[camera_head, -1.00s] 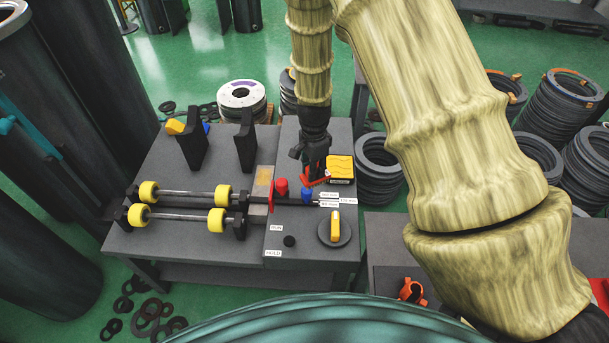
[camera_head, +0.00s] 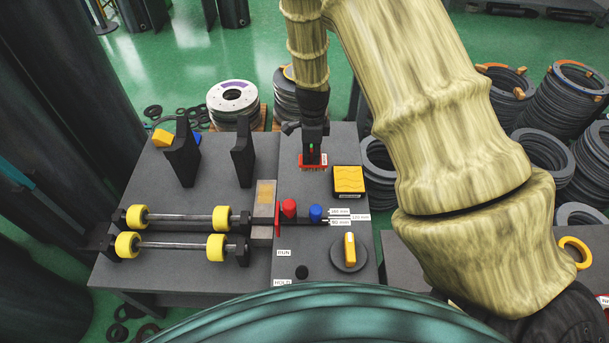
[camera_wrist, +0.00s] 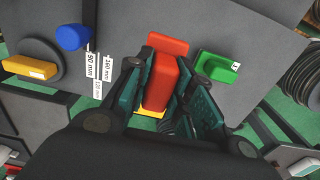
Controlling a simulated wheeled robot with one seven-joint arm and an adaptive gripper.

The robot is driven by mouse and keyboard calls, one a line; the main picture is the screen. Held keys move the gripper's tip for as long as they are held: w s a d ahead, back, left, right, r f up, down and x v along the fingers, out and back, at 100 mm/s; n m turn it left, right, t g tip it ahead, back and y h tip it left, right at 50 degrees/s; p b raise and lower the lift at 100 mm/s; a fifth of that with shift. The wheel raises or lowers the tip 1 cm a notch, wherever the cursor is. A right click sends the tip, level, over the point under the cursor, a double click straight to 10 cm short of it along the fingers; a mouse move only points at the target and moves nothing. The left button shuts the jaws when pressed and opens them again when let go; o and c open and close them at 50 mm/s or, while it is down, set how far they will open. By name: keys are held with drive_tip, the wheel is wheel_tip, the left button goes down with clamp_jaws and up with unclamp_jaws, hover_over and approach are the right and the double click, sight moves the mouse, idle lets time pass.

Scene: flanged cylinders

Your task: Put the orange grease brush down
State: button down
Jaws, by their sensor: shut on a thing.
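My gripper (camera_head: 312,150) is shut on the orange grease brush (camera_head: 313,163), low over the back of the bench's right part. In the wrist view the orange-red body of the brush (camera_wrist: 167,72) sits between the two dark green finger pads of my gripper (camera_wrist: 164,90). Yellow bristles show under the body. The brush looks upright. I cannot tell whether the bristles touch the bench top (camera_head: 340,215). The fingers hide part of the brush.
A yellow box (camera_head: 348,180) stands right of the brush. Red (camera_head: 289,208) and blue (camera_head: 316,213) knobs and a yellow-handled dial (camera_head: 349,251) are nearer. Yellow rollers (camera_head: 137,217) lie left. The wrist view shows a green item (camera_wrist: 217,67) beside the brush.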

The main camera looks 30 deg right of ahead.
drive_tip(key=shift+w, duration=0.4)
drive_tip(key=shift+w+f, duration=0.1)
drive_tip(key=shift+f, duration=0.2)
wheel_tip(320, 180, down, 5)
drive_tip(key=shift+w+a, duration=0.1)
drive_tip(key=shift+f+p, duration=0.35)
drive_tip(key=shift+f, duration=1.8)
drive_tip(key=c, duration=1.3)
unclamp_jaws()
drive_tip(key=shift+f, duration=0.1)
drive_tip(key=shift+o, duration=0.2)
wheel_tip(320, 180, up, 12)
drive_tip(key=shift+r+b, duration=0.15)
drive_tip(key=shift+b, duration=0.3)
